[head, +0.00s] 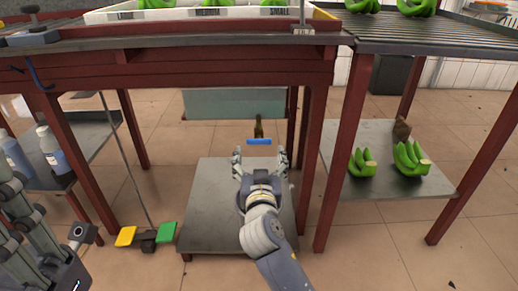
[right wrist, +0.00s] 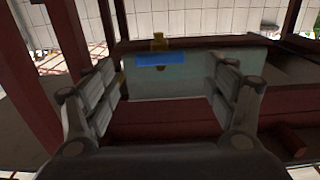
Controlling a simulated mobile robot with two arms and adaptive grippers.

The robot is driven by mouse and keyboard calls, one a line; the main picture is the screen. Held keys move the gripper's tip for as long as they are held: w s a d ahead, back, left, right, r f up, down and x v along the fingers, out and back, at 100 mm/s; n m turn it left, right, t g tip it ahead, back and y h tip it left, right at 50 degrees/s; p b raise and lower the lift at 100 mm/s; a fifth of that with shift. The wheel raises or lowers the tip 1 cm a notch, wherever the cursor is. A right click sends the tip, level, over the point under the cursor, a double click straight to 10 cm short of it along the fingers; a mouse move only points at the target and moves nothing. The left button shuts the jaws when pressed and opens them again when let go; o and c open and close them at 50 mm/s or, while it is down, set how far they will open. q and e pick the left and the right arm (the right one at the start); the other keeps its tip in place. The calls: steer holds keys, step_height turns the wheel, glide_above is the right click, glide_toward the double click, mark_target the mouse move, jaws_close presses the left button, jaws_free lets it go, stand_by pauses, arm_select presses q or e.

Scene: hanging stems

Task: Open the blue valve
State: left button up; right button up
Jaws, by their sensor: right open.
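The blue valve (head: 259,141) has a flat blue handle under a brass-coloured body, in front of the pale greenish tank below the table. In the right wrist view the blue handle (right wrist: 160,59) lies level across the picture, left of centre, with the brass part (right wrist: 158,41) above it. My right gripper (head: 260,160) is open and empty, its fingers spread just below the handle in the head view. In the right wrist view its fingers (right wrist: 163,88) stand either side of the handle, with no visible contact. My left gripper (head: 28,220) shows partly at the lower left; its opening is unclear.
The tank (head: 210,104) hangs behind the dark red frame (head: 200,71). A grey lower shelf (head: 200,205) lies under my right arm. Green bananas (head: 362,162) rest on the right shelf (head: 340,190). Bottles (head: 52,150) stand at left. A yellow and green pedal (head: 148,238) is near the floor.

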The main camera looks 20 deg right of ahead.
mark_target(259, 143)
steer(key=b+x, duration=0.1)
steer(key=x, duration=0.4)
steer(key=shift+w+d, duration=0.1)
steer(key=shift+w, duration=0.25)
steer(key=shift+c, duration=0.5)
steer(key=c, duration=1)
